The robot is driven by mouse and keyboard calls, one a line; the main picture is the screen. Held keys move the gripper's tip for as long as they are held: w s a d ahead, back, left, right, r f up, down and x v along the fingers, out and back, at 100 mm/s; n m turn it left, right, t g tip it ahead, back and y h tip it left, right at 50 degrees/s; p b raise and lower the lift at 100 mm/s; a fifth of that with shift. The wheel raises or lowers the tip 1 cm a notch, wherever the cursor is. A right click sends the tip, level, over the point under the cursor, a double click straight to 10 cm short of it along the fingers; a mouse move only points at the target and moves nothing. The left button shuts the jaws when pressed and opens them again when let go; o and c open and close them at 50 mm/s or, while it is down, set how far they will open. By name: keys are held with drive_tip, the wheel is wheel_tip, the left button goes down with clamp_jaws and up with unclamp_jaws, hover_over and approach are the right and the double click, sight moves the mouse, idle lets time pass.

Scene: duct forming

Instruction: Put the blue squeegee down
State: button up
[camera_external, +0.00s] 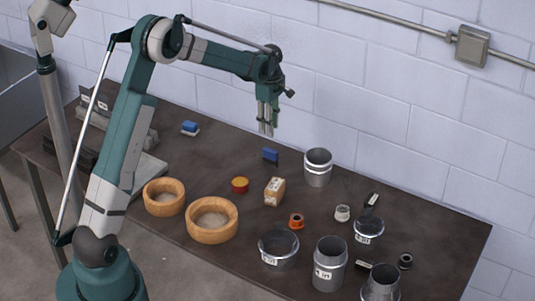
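My gripper (266,133) points straight down above the back part of the table. Its fingers look close together, but at this size I cannot tell whether they are open or shut. A small blue block-like piece (270,155), possibly the squeegee, is just below the fingertips, with a narrow gap between them. It appears to rest on the dark table (225,160).
Several metal duct pieces (318,174) (328,275) occupy the right. Bare table lies left of the gripper.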

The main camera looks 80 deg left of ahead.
drive_tip(key=shift+d+r, duration=0.1)
drive_tip(key=s+d+r+m+t, duration=0.1)
drive_tip(key=d+r+m, duration=0.3)
drive_tip(key=d+r, duration=0.55)
drive_tip(key=d+r+m+t+y, duration=0.1)
drive_tip(key=d+r+m, duration=0.3)
drive_tip(key=d, duration=1)
drive_tip(key=s+d+r+m+t, duration=0.1)
drive_tip(key=d+r+m, duration=0.3)
drive_tip(key=d+r, duration=0.55)
drive_tip(key=s+d+m+t, duration=0.1)
drive_tip(key=s+d+m, duration=0.3)
drive_tip(key=d, duration=0.5)
drive_tip(key=s+d+m+t, duration=0.1)
drive_tip(key=s+d+m, duration=0.3)
drive_tip(key=d, duration=0.5)
drive_tip(key=s+d+f+m+t, duration=0.1)
drive_tip(key=s+d+f+m, duration=0.1)
drive_tip(key=s+d, duration=0.4)
drive_tip(key=s+d+f+m+t+h, duration=0.1)
drive_tip(key=s+d+f+m, duration=0.1)
drive_tip(key=s+d+m, duration=0.3)
drive_tip(key=s+d, duration=0.1)
drive_tip(key=s, duration=0.2)
drive_tip(key=shift+d, duration=0.25)
